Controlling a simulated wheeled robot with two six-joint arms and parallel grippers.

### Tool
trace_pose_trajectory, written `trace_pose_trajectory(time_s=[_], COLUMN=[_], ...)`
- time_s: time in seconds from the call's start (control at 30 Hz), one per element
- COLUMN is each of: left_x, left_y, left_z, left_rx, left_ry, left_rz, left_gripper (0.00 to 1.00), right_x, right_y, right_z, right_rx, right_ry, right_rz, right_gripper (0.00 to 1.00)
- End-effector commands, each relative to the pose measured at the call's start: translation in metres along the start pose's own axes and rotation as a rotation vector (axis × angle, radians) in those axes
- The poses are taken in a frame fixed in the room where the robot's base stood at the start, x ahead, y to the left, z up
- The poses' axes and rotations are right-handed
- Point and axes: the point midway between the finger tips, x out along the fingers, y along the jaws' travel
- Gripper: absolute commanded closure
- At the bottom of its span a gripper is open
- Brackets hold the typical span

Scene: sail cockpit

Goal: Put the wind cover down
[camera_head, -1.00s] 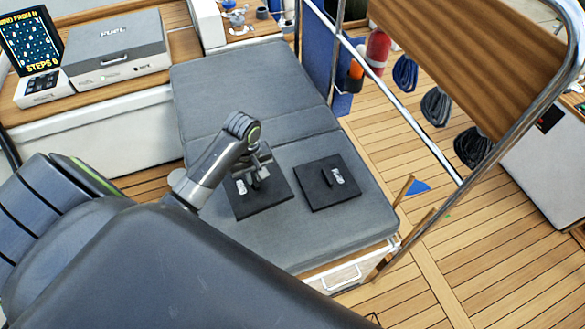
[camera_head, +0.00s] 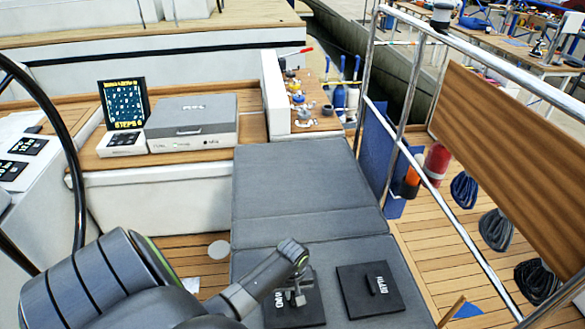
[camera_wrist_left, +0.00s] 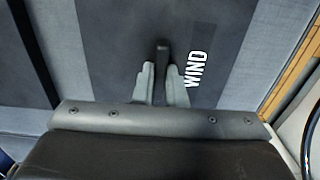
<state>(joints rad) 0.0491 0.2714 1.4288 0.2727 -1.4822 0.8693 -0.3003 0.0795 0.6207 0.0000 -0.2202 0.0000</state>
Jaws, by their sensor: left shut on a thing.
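The wind cover (camera_head: 308,316) is a dark square plate with a raised handle and white "WIND" lettering. It is flat, at the grey cushion (camera_head: 300,192), at the bottom of the head view; I cannot tell whether it rests fully on it. My left gripper (camera_head: 298,297) is shut on its handle from above. In the left wrist view the two fingers (camera_wrist_left: 163,78) sit either side of the handle, with the cover (camera_wrist_left: 108,50) beneath. A second dark cover (camera_head: 357,292), its lettering seeming to read "DEPTH", lies just to the right, apart. My right gripper is out of view.
A metal rail (camera_head: 440,190) runs along the cushion's right side. A grey-lidded case (camera_head: 190,122) and a small screen (camera_head: 124,103) stand on the ledge at back left. A steering wheel rim (camera_head: 72,165) is at left. The cushion behind the covers is clear.

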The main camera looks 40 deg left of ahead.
Motion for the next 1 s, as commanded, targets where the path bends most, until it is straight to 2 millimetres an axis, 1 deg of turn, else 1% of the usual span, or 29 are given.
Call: trace_pose_trajectory(time_s=[0.3, 0.33, 0.47, 0.77, 0.87, 1.0], left_x=[0.003, 0.002, 0.002, 0.001, -0.004, -0.022], left_y=[0.000, 0.000, 0.000, 0.000, 0.001, 0.000], left_z=[0.000, 0.000, 0.000, 0.000, -0.001, -0.002], left_rx=[0.000, 0.000, 0.000, 0.000, 0.000, 0.000], left_ry=[0.000, 0.001, 0.001, 0.001, 0.003, 0.005], left_rz=[0.000, 0.000, 0.000, 0.000, 0.002, 0.002], left_gripper=[1.00, 0.85, 0.68, 0.67, 0.67, 0.67], right_x=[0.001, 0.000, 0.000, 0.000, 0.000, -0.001], right_y=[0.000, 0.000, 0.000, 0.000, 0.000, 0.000], right_z=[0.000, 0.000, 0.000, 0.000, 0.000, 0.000], right_rx=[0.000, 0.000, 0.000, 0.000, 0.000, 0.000], right_ry=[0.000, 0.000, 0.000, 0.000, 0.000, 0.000], right_rz=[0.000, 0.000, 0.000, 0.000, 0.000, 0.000], right_gripper=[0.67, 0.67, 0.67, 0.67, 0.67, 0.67])
